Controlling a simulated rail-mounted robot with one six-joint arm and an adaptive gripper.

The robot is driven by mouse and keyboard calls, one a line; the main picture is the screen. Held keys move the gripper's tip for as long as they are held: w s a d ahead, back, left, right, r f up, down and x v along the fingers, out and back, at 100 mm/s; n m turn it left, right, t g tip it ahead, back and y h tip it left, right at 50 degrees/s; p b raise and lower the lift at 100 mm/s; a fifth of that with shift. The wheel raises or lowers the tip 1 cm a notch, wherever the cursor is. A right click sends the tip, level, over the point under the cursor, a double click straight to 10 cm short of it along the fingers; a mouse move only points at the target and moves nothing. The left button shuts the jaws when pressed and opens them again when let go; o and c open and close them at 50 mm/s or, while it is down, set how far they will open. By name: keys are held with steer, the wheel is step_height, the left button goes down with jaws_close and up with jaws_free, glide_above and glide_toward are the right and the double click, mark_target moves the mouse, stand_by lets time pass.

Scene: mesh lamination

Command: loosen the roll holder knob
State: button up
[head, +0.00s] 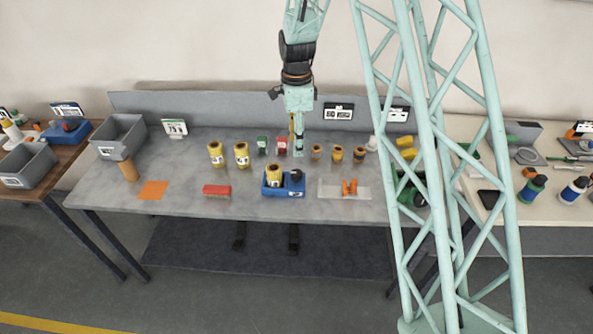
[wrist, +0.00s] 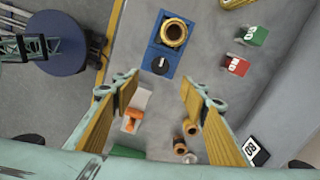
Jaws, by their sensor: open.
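The blue roll holder (head: 283,191) stands near the front middle of the grey table with a yellow roll (head: 274,174) on its left part. Its black knob (head: 297,175) sits on the right part. In the wrist view the holder (wrist: 153,57) lies ahead of the fingertips, with the knob (wrist: 160,66) on the side nearer to them and the roll (wrist: 173,33) beyond. My gripper (head: 297,141) hangs above the table's back half, behind the holder. In the wrist view my gripper (wrist: 159,80) is open and empty, its fingers wide apart and clear of the knob.
Yellow rolls (head: 241,155), a green box (head: 262,146), a red box (head: 282,146) and small orange-and-dark jars (head: 337,154) stand behind the holder. A red brush (head: 216,191) lies to its left. A white plate with an orange tool (head: 349,188) is to its right.

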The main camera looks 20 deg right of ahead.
mark_target(296, 172)
steer(key=shift+f, duration=0.1)
steer(key=shift+f+p, duration=0.35)
steer(key=shift+f, duration=6.45)
steer(key=c, duration=0.8)
